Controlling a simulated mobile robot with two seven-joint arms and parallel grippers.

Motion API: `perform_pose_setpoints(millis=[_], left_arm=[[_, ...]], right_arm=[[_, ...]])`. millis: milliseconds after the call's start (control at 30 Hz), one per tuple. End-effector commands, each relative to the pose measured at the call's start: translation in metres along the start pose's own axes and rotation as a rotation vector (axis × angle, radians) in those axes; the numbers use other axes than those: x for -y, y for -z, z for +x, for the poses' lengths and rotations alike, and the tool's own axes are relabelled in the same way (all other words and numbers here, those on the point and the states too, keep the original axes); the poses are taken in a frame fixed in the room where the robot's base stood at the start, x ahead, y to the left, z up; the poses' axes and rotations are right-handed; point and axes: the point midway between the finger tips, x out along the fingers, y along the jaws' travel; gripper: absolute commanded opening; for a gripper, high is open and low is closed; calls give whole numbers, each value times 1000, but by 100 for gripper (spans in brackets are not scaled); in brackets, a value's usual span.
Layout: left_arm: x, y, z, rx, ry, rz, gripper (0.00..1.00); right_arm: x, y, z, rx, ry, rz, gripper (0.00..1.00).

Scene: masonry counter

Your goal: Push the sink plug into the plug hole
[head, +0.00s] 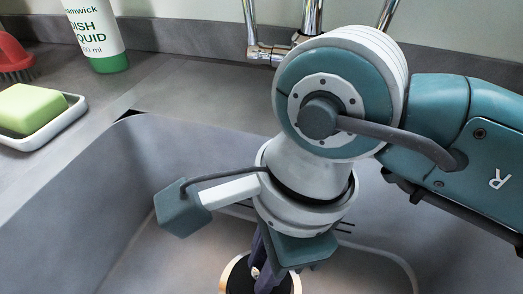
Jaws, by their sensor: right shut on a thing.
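My right arm reaches down into the grey sink (70,225) from the right. My right gripper (263,277) points down at the bottom edge of the picture, its purple-grey fingers shut on the sink plug (284,285). The plug shows as a dark round shape, partly hidden by the fingers and cut off by the frame. A pale, brass-like ring (228,275) shows around the dark shape; I take it for the plug hole's rim. I cannot tell whether the plug is above the hole or in it. My left gripper is not in view.
A chrome tap (262,52) stands behind the sink, partly hidden by my arm. A green soap bar (28,108) in a white dish (62,125), a dish liquid bottle (97,35) and a red brush (12,55) stand on the left counter. The sink's left side is clear.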

Motion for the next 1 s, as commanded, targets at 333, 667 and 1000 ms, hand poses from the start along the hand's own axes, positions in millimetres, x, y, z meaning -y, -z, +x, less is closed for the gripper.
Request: perform_pose_setpoints(millis=[333,667,1000], left_arm=[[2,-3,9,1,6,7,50],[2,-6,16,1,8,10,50],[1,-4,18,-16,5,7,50]], right_arm=[[0,2,10,-1,0,0,0],[0,4,18,-1,1,0,0],[0,6,26,-1,1,0,0]])
